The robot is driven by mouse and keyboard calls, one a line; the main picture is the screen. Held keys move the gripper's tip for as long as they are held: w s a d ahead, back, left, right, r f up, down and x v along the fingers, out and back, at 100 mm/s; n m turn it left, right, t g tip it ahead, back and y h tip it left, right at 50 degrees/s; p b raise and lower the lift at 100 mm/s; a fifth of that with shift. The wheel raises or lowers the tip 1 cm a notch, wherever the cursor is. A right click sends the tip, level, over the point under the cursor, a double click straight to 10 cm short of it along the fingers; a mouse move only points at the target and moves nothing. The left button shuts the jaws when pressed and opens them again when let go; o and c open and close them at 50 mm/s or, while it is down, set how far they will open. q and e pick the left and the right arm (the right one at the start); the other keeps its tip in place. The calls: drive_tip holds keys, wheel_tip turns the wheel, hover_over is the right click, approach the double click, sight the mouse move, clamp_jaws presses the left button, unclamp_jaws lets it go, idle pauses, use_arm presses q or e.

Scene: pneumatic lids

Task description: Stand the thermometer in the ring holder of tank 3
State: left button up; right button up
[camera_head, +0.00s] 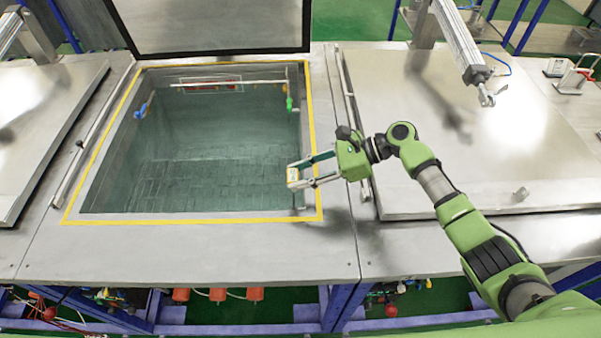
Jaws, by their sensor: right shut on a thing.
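My right gripper (294,175) is above the right side of the open tank, near its front right corner. It is shut on a small pale and yellow thing (293,174) between its fingertips. This is likely the thermometer, but little of it shows and I cannot make out its full shape or tilt. The open tank (311,140) has a yellow border and is filled with greenish water. No tank number is readable, so I cannot tell whether it is tank 3. I cannot clearly make out a ring holder; a small fitting (301,208) shows near the front right corner. My left gripper is not in view.
The raised lid (210,25) stands behind the tank. Closed steel lids lie to the left (45,110) and right (480,130). A pneumatic cylinder (458,38) hangs over the right lid. A green fitting (289,103) and a blue one (142,110) are inside the tank.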

drive_tip(key=shift+f+b, duration=1.35)
drive_tip(key=shift+f, duration=1.4)
